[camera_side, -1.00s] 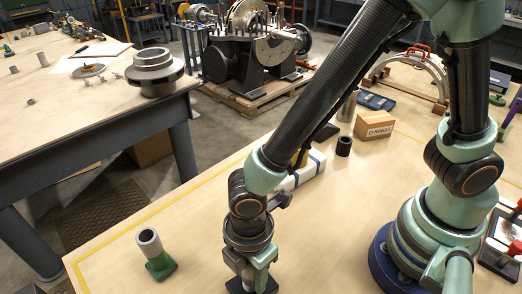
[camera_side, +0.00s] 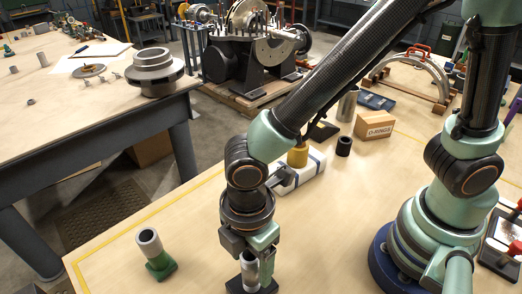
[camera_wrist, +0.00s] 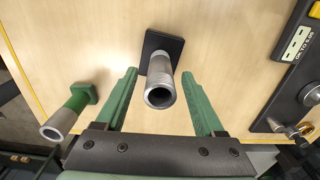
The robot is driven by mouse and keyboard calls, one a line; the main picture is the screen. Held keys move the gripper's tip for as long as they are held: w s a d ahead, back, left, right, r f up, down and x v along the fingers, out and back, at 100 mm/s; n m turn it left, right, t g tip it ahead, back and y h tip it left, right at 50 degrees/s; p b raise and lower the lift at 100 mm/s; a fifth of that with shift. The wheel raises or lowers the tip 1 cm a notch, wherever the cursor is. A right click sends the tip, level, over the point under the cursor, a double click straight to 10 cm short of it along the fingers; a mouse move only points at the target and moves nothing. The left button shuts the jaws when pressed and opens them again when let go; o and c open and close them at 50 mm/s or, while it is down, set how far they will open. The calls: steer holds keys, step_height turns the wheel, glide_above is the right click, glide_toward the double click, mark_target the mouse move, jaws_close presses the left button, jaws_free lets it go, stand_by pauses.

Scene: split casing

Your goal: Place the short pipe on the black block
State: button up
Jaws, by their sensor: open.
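A grey metal pipe (camera_wrist: 160,86) stands upright on a black block (camera_wrist: 166,43) in the wrist view. In the side view the pipe (camera_side: 249,268) is partly hidden by my gripper, and the black block (camera_side: 236,286) shows under it. My gripper (camera_wrist: 160,73) is open, with one green finger on each side of the pipe and a gap on both sides. In the side view my gripper (camera_side: 256,266) is around the pipe's upper part. A second grey pipe (camera_side: 149,242) stands in a green block (camera_side: 161,266) to the left. I cannot tell which pipe is shorter.
A white case (camera_side: 297,176) with a yellow part (camera_side: 298,156) lies behind my gripper. The bench between the green block and my gripper is clear.

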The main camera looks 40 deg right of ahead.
step_height(320, 180, up, 7)
steer(key=w+d+r+m+t, duration=0.2)
steer(key=d+r+m, duration=0.1)
steer(key=d+m, duration=0.3)
steer(key=w+d+r+m+t, duration=0.1)
steer(key=w+d+r+m, duration=0.2)
steer(key=d+m, duration=0.3)
steer(key=w+d+r+m+t, duration=0.2)
steer(key=d+m, duration=0.4)
steer(key=d, duration=0.7)
steer(key=shift+w+d+r+t, duration=0.3)
steer(key=shift+w+d+r, duration=0.15)
steer(key=shift+r, duration=0.5)
